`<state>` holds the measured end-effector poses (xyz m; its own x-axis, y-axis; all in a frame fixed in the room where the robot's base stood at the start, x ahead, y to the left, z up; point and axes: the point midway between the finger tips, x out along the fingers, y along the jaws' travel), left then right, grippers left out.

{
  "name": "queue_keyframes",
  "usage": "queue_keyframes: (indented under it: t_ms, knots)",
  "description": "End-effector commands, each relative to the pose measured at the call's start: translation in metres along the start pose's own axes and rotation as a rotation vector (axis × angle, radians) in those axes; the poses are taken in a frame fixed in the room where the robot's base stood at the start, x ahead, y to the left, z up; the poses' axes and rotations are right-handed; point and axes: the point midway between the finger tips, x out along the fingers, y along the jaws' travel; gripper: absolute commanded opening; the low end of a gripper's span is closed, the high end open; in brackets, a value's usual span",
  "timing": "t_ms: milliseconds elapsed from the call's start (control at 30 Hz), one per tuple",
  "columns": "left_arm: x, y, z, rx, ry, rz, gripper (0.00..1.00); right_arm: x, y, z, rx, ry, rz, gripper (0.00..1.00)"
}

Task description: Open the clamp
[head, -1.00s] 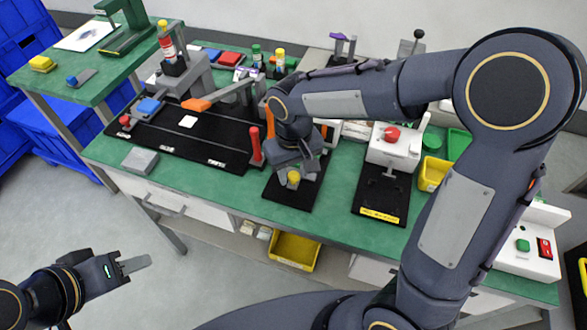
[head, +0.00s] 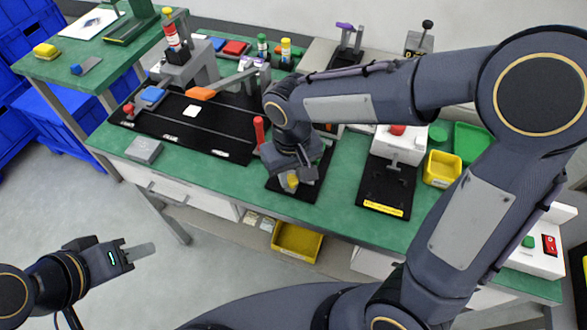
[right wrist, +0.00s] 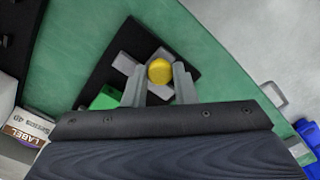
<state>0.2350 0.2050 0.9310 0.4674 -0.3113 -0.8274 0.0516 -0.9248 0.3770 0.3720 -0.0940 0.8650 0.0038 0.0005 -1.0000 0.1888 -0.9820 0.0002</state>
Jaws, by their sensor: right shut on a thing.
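The clamp (right wrist: 129,63) is a grey cross-shaped piece with a round yellow knob (right wrist: 159,71), on a black base plate (right wrist: 182,49).
A red upright handle (head: 259,131) stands close to the left of the clamp plate. A black plate with a white press (head: 398,146) and a yellow bin (head: 442,169) are to the right. The bench front is clear beside a grey block (head: 143,150).

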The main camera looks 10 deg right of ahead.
Motion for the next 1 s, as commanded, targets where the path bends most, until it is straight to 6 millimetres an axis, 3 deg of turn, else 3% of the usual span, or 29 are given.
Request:
queue_keyframes:
  t_ms: [33, 200, 533, 1000]
  knots:
    - [0.0, 0.0, 0.0, 0.0, 0.0, 0.0, 0.36, 0.001, -0.003, 0.003, -0.004, -0.009, -0.005, 0.26]
    - [0.0, 0.0, 0.0, 0.0, 0.0, 0.0, 0.36, 0.001, -0.003, 0.003, -0.003, -0.008, -0.003, 0.47]
    - [-0.001, 0.0, 0.0, 0.0, 0.0, 0.0, 0.36, -0.004, -0.002, 0.001, -0.002, -0.005, -0.002, 0.47]
    - [-0.009, 0.004, -0.004, 0.0, 0.0, 0.0, 0.36, -0.072, -0.002, 0.001, -0.003, -0.005, -0.004, 0.47]
